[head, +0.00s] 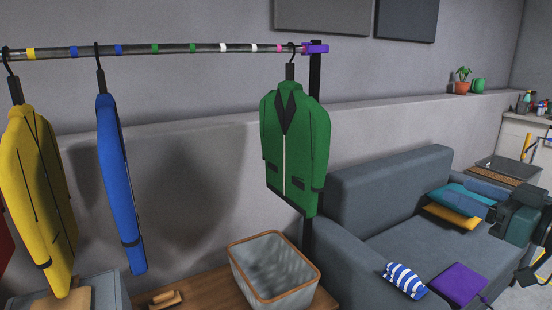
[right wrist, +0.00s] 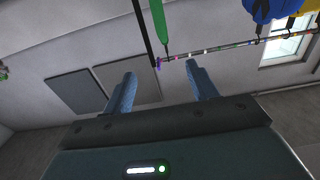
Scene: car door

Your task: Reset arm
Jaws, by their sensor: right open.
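My right gripper (head: 496,212) is at the right edge of the head view, in front of the grey sofa, with part of its arm cut off by the frame. In the right wrist view its two blue fingers (right wrist: 160,74) stand wide apart with nothing between them. Beyond the fingers are the wall and the clothes rail, seen tilted. My left gripper is not in view.
A rail (head: 140,50) holds yellow (head: 38,190), blue (head: 120,180) and green (head: 295,145) jackets. A basket (head: 270,298) stands on a wooden surface below.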

